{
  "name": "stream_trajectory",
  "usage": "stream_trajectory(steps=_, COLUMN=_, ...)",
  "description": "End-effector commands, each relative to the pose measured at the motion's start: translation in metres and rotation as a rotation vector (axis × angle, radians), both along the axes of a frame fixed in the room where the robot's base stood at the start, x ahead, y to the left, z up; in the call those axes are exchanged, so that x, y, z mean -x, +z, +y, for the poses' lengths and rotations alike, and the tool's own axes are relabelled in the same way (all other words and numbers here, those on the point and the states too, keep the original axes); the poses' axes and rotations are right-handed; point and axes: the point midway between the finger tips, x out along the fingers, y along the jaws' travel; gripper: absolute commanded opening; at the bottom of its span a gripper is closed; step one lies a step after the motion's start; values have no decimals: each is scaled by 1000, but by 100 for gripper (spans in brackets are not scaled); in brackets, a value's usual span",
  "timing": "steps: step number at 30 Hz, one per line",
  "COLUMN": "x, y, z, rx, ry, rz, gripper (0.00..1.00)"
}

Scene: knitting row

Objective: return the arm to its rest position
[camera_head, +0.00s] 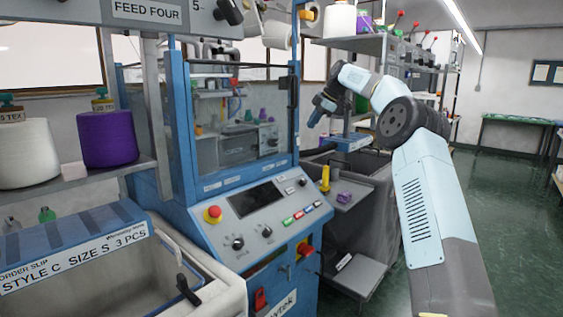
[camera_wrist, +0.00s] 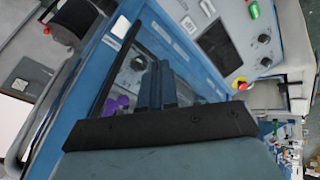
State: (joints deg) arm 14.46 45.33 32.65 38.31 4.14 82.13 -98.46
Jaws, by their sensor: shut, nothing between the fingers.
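My arm rises at the right of the head view and bends over to the left. My gripper (camera_head: 316,119) is at its far end, small in this view, in front of the shelving and to the right of the machine's clear door. In the wrist view my gripper (camera_wrist: 157,68) shows two dark fingers close together, shut with nothing between them. It points toward the blue knitting machine (camera_wrist: 195,75), which also stands in the middle of the head view (camera_head: 200,240). My gripper appears apart from the machine; the exact gap is hard to tell.
The machine's control panel (camera_head: 262,217) has a red stop button (camera_head: 213,213). A small side shelf (camera_head: 352,193) holds a yellow item (camera_head: 325,178) and a purple piece (camera_head: 344,198). A purple yarn cone (camera_head: 107,138) stands at left. Green floor (camera_head: 515,230) is open at right.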

Motion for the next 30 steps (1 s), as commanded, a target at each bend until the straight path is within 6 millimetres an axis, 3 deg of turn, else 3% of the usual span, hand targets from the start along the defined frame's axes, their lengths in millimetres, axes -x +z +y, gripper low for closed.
stream_trajectory(steps=3, x=28, y=21, z=22, rx=37, ry=-59, rz=27, gripper=0)
stream_trajectory(steps=12, x=101, y=51, z=53, rx=107, ry=-261, rz=90, gripper=0)
stream_trajectory(steps=20, x=173, y=65, z=61, rx=142, ry=-464, rz=123, gripper=0)
stream_trajectory(steps=30, x=274, y=68, z=49, rx=139, ry=-756, rz=147, gripper=0)
